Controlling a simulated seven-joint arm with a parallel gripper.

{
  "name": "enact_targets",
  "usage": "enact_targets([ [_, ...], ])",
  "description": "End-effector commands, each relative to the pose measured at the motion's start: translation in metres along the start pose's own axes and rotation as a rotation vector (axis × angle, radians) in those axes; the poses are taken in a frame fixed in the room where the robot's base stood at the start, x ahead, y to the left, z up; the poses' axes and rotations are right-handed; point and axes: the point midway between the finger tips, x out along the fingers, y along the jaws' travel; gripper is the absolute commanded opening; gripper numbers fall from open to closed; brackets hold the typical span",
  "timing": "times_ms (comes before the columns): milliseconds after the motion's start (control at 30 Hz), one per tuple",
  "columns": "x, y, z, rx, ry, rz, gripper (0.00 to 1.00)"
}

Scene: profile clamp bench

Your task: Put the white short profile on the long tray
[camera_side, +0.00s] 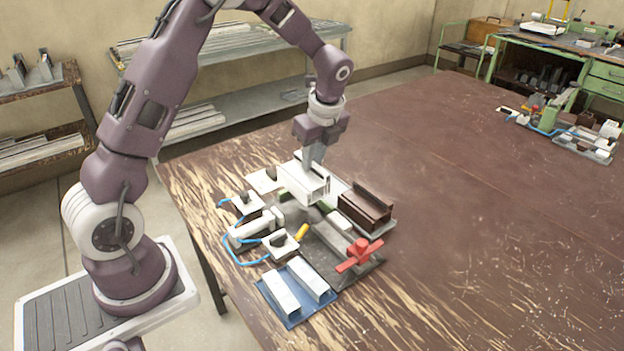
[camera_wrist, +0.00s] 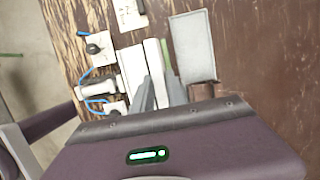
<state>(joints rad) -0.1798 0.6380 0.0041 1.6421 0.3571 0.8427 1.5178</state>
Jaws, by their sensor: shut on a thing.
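My gripper (camera_side: 312,164) is shut on a white short profile (camera_side: 303,184), held over the clamp fixture. In the wrist view the grey fingers (camera_wrist: 157,95) close around the pale profile (camera_wrist: 155,62). A flat pale grey tray (camera_side: 337,187) lies just behind and right of the held profile, partly hidden by it. It looks empty in the wrist view (camera_wrist: 193,46) and is probably the long tray. I cannot tell whether the held profile touches anything below.
A blue tray (camera_side: 290,317) with two white profiles stands in front. Brown profiles (camera_side: 366,207) lie right of the held profile. A red star knob (camera_side: 359,255) stands up on the fixture. White clamp units with blue hoses (camera_side: 250,228) crowd the left.

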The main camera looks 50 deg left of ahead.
Motion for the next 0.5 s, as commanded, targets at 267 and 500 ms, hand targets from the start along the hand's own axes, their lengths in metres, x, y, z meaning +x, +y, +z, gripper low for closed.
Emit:
enact_targets([
  [267,-0.012,-0.032,0.025,-0.045,0.015,0.028,0.00],
  [500,0.012,-0.097,0.048,-0.025,0.005,0.016,0.00],
])
